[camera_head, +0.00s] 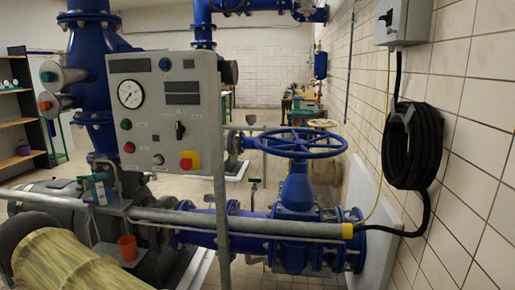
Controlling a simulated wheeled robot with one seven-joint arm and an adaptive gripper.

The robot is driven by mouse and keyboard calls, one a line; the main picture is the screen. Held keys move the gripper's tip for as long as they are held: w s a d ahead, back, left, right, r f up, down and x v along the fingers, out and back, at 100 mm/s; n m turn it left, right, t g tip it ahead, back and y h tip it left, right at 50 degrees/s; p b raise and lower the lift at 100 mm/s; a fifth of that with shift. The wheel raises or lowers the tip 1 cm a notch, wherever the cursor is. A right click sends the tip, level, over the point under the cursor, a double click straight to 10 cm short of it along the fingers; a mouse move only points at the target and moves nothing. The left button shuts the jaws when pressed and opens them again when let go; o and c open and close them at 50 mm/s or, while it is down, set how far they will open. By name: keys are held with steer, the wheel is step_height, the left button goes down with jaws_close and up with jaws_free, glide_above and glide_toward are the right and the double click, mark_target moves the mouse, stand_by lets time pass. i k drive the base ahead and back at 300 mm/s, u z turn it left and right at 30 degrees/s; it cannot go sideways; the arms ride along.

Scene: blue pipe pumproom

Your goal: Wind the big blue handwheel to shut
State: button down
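The big blue handwheel (301,143) lies flat, facing up, on top of a blue valve body (297,192), right of the picture's middle. Its rim, spokes and hub show, and nothing touches it. How far the valve is open or shut cannot be told from this view. My gripper is not in view, and no part of my arm shows near the wheel.
A grey control panel (163,110) with a gauge and buttons stands left of the wheel on a post. A grey pipe (270,226) crosses in front of the valve. A tiled wall with a coiled black hose (411,147) closes the right side.

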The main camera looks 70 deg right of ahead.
mark_target(300, 145)
steer(key=i, duration=0.95)
steer(key=z, duration=2)
steer(key=i, duration=0.35)
steer(key=z, duration=0.1)
